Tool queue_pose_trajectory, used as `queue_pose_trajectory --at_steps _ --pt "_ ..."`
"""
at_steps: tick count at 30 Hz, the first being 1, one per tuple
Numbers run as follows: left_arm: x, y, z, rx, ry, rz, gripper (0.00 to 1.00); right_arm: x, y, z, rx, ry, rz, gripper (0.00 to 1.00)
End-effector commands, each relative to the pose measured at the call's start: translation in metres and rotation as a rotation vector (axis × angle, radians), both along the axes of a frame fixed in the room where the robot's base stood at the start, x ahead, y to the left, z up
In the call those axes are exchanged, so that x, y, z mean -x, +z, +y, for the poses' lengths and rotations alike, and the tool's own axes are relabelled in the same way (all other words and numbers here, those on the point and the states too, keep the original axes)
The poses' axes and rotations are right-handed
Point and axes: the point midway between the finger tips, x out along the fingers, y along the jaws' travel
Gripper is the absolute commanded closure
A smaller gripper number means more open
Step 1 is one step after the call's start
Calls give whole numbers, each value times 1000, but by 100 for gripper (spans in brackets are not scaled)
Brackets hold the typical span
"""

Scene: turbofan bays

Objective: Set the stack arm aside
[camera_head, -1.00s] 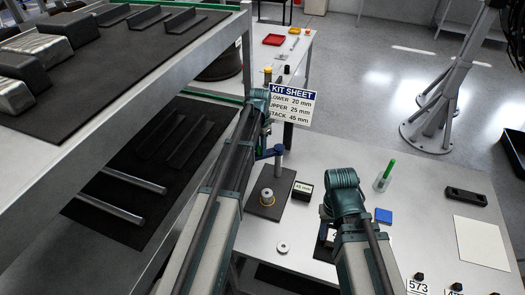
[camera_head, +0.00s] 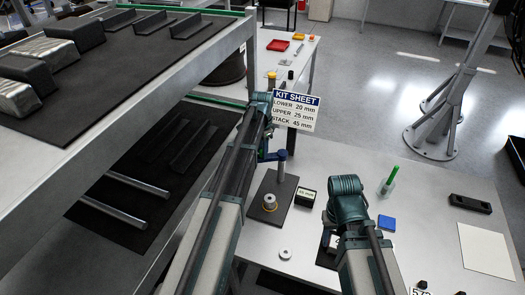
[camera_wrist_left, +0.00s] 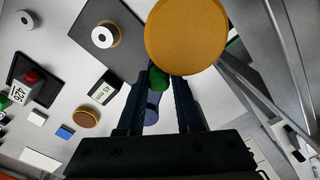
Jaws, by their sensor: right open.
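The stack arm (camera_head: 272,156) is a blue bar at the top of a grey post (camera_head: 281,172) on a dark base plate (camera_head: 288,208). In the head view its left end is partly hidden by my left arm. My left gripper (camera_wrist_left: 161,84) has its dark fingers on either side of a green knob (camera_wrist_left: 158,80), which fills the gap near the tips. A blue part (camera_wrist_left: 152,113) shows lower between the fingers. A silver spool with a yellow rim (camera_head: 269,202) stands on the plate. My right gripper (camera_head: 329,236) is open over the table, its fingers mostly hidden.
A kit sheet sign (camera_head: 296,111) stands behind the plate. A labelled block (camera_head: 306,198), a washer (camera_head: 285,253) and a blue block (camera_head: 386,223) lie on the table. A large yellow disc (camera_wrist_left: 185,35) is close to the left wrist camera. Shelving (camera_head: 190,105) borders my left arm.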

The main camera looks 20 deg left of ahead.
Motion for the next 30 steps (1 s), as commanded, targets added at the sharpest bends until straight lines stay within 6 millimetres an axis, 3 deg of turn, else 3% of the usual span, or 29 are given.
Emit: queue_pose_trajectory --at_steps 1,4,17,23,30 --pt "-1 0 0 0 1 0 56 0 0 0 0 0 0 50" --pt "0 0 0 0 1 0 40 0 0 0 0 0 0 50" --pt "0 5 0 1 2 2 40 0 5 0 0 -1 0 50" --pt "0 21 0 1 2 2 40 0 21 0 -1 -4 0 50" --pt "0 56 0 0 2 1 40 0 56 0 -2 -7 0 50"
